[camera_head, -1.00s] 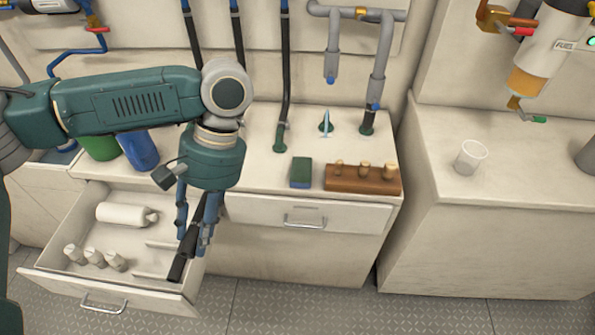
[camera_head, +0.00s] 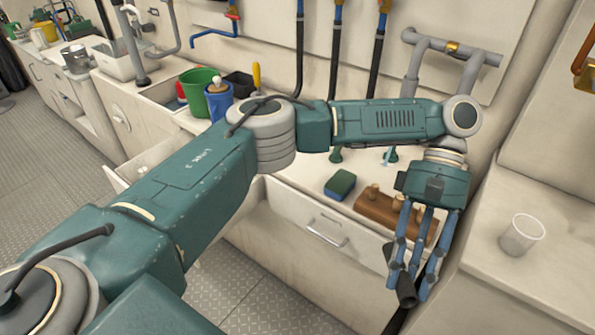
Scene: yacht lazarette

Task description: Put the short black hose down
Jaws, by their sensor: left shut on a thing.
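My left gripper (camera_head: 412,270) is shut on the short black hose (camera_head: 404,291). The gripper points down, and the hose hangs tilted between its blue fingers, with its lower end near the bottom of the head view. The gripper is in front of the right end of the middle counter, by the gap to the right-hand cabinet. The fingers hide part of the hose. I cannot tell whether the hose touches anything. My right gripper is not in view.
A wooden block with pegs (camera_head: 378,208) and a green-blue sponge (camera_head: 341,184) lie on the counter beside the gripper. A clear cup (camera_head: 521,234) stands on the right-hand cabinet. Green (camera_head: 201,88) and blue (camera_head: 218,101) containers stand at the left. My arm mostly hides the open drawer (camera_head: 150,165).

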